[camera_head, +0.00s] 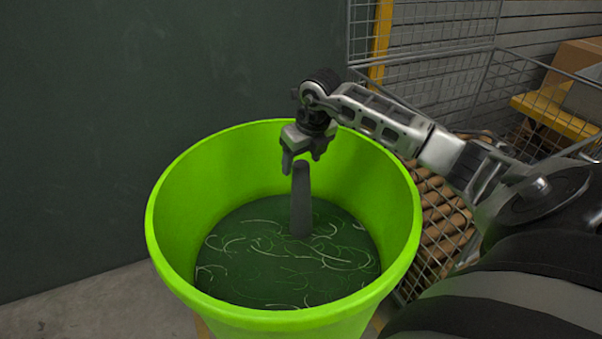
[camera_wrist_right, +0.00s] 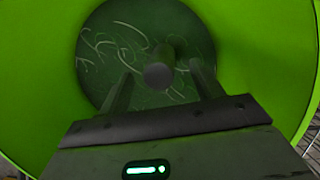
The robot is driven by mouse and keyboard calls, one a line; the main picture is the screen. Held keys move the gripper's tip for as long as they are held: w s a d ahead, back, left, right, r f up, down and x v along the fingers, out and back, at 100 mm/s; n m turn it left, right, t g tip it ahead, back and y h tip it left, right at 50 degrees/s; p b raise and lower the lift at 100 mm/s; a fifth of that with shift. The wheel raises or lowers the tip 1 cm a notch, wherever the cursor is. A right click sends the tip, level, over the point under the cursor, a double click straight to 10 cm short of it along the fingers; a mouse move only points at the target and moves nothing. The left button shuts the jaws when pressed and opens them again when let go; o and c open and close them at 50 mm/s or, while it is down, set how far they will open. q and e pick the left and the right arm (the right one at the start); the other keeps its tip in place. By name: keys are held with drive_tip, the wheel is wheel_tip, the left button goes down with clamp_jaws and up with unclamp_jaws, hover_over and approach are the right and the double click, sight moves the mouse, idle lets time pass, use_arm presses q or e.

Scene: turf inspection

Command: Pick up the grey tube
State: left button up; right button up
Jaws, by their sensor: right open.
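The grey tube (camera_head: 301,205) stands upright in the bright green bucket (camera_head: 175,225), rising from the dark, streaked bottom. My right gripper (camera_head: 302,166) is above the tube, open and pointing down, with its fingertips close to the tube's top end. In the right wrist view the round top of the tube (camera_wrist_right: 157,75) shows between and just beyond the two fingers (camera_wrist_right: 159,80). The fingers do not appear closed on it. I cannot tell whether either finger touches it. My left gripper is not in view.
The bucket's high rim surrounds the tube and the gripper. A wire mesh cage (camera_head: 440,75) with brown rolls (camera_head: 440,215) stands behind and to the right. A dark wall (camera_head: 120,110) is at the back left. Cardboard boxes (camera_head: 575,60) are at the far right.

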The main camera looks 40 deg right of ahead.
hover_over(301, 200)
drive_tip(key=w+d, duration=0.2)
drive_tip(key=x, duration=0.2)
drive_tip(key=s+x, duration=0.1)
drive_tip(key=x, duration=0.1)
drive_tip(key=shift+w+a+f, duration=0.1)
drive_tip(key=shift+a+f, duration=0.1)
drive_tip(key=shift+f, duration=0.1)
drive_tip(key=shift+r, duration=0.1)
drive_tip(key=c, duration=1.3)
drive_tip(key=shift+c, duration=0.2)
